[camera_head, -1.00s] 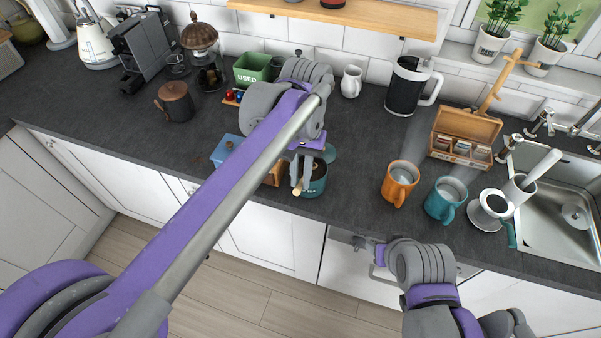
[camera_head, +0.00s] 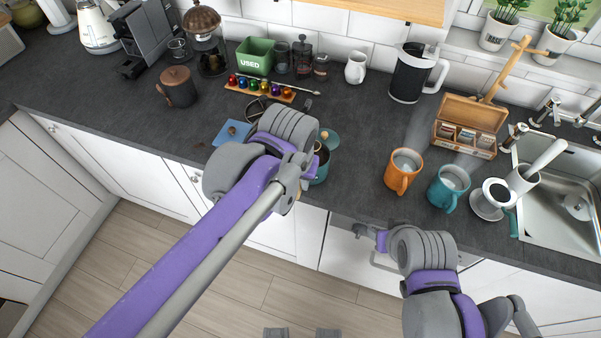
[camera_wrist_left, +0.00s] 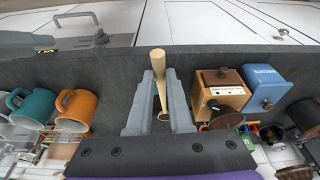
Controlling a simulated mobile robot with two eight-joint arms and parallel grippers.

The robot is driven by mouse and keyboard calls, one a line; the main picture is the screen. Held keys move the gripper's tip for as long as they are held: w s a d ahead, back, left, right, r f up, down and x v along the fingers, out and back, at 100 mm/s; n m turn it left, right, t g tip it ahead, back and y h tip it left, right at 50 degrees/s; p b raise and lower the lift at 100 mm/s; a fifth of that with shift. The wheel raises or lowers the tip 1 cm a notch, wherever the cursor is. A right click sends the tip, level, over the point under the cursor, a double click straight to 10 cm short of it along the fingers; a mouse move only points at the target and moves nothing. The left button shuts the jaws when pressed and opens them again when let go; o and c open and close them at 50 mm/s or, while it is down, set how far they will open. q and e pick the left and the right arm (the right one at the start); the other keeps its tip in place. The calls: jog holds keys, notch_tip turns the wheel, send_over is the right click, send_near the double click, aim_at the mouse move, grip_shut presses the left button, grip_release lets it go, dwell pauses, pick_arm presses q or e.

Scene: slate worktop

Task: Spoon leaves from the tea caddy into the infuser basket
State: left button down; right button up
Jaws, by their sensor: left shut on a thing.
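My left gripper (camera_wrist_left: 160,78) is shut on a pale wooden spoon handle (camera_wrist_left: 158,62), which stands between its fingers in the left wrist view; the scoop end is not clear. In the head view my own wrist hides the fingertips and spoon. A dark teal canister (camera_head: 322,167), probably the tea caddy, is partly hidden behind that wrist. A teal round lid (camera_head: 332,140) shows beside it. I cannot clearly identify the infuser basket; a dark round item (camera_head: 257,108) lies behind the wrist. My right gripper (camera_head: 364,232) is low by the cabinet fronts, its jaw opening unclear.
An orange mug (camera_head: 402,172) and a teal mug (camera_head: 448,188) stand right of the canister. A wooden box (camera_wrist_left: 219,92) and a blue box (camera_wrist_left: 264,88) stand near the left gripper. Capsules sit on a tray (camera_head: 292,97). A sink (camera_head: 560,200) is at right.

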pick_arm(q)
jog(key=shift+s+a+f, duration=0.1)
jog(key=shift+s+f, duration=0.05)
jog(key=shift+s, duration=0.15)
jog(key=shift+s+r+t+p, duration=0.1)
jog(key=shift+r+t+p, duration=0.2)
jog(key=shift+r+t, duration=0.15)
jog(key=shift+r, duration=0.3)
jog(key=shift+t, duration=0.25)
pick_arm(e)
jog(key=shift+w+r, duration=0.25)
jog(key=shift+r, duration=0.2)
jog(key=shift+w+r, duration=0.2)
jog(key=shift+r, duration=0.25)
pick_arm(q)
jog(key=shift+r, duration=0.1)
